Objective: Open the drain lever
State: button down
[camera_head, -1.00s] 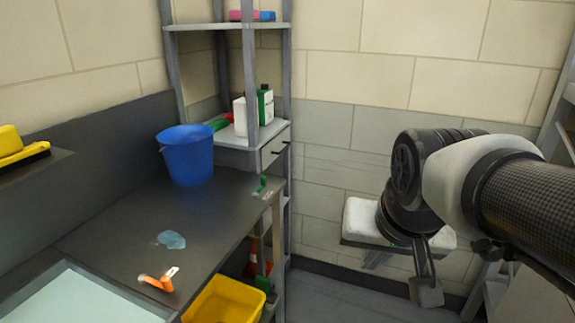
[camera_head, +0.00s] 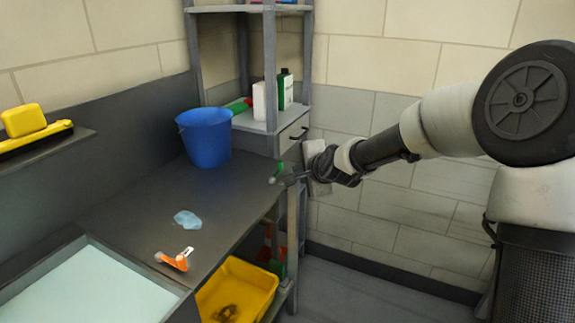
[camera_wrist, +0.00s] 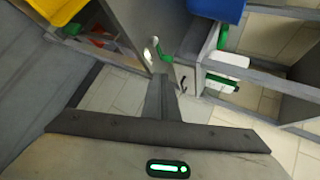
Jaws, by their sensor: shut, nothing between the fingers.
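A green-handled lever (camera_head: 279,173) sits at the far right corner of the dark bench (camera_head: 140,205). It also shows in the wrist view (camera_wrist: 165,22), beside a pale metal piece. A second lever, orange-handled with a pale metal part (camera_head: 174,260), sits on the bench next to the sink basin (camera_head: 85,290). The frames do not label which one is the drain lever. My gripper (camera_head: 288,177) is close to the green lever in the head view; contact cannot be told. Its fingers (camera_wrist: 162,82) are shut and empty, pointing toward the green lever in the wrist view.
A yellow tub (camera_head: 238,290) is below the bench's front edge. A grey shelf unit (camera_head: 271,80) with bottles and a drawer stands behind the lever.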

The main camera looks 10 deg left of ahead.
jog(key=b, duration=0.1)
send_near(282, 166)
notch_tip(282, 166, down, 3)
jog(key=w+a, duration=0.1)
jog(key=shift+w+a, duration=0.25)
jog(key=shift+w, duration=0.35)
jog(key=shift+w+a, duration=0.25)
jog(key=shift+w, duration=0.3)
jog(key=shift+w+a, duration=0.2)
jog(key=shift+w, duration=0.35)
jog(key=shift+d+f+b, duration=0.1)
jog(key=shift+b, duration=0.25)
